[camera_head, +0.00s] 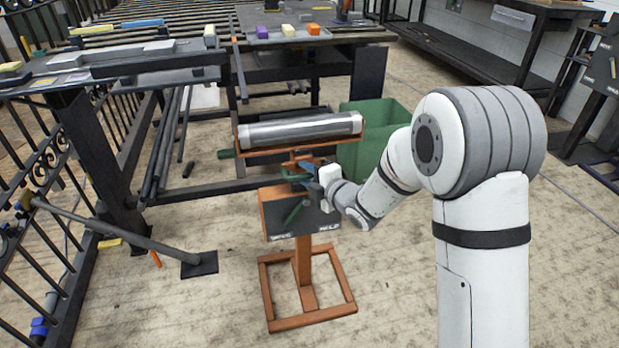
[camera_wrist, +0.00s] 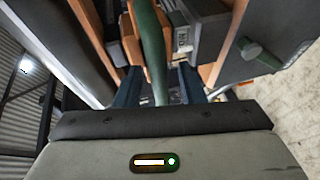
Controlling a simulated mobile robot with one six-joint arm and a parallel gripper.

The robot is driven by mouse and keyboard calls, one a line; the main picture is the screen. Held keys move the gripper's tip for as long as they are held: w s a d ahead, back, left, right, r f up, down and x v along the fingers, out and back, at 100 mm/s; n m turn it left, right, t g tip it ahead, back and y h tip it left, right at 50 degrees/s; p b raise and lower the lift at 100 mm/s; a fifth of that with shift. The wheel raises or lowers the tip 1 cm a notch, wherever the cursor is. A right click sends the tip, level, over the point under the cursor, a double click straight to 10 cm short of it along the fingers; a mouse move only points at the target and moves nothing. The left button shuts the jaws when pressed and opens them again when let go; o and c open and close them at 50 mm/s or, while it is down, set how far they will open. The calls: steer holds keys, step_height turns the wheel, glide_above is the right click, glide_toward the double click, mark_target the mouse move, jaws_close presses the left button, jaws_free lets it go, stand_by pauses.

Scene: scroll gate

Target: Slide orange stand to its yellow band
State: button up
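The orange stand (camera_head: 303,262) is upright on the floor in the head view, with a square foot frame, a dark box with white lettering and a tray on top holding a metal cylinder (camera_head: 300,131). My gripper (camera_head: 310,172) is at the stand between box and tray, in front of it. In the wrist view a green handle (camera_wrist: 150,45) runs between my blue fingers (camera_wrist: 160,88). The fingers look apart, with a gap to the right of the handle; contact is unclear. A small yellow piece (camera_head: 110,243) lies on the floor at left; whether it is the yellow band is unclear.
A dark workbench frame (camera_head: 370,85) stands behind the stand, with a green bin (camera_head: 375,135) at its right. A bar with a dark foot plate (camera_head: 200,264) and an iron railing (camera_head: 45,165) are at left. Floor in front of the stand is clear.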

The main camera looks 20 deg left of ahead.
steer(key=shift+w+a, duration=0.1)
steer(key=shift+c, duration=0.6)
jaws_close()
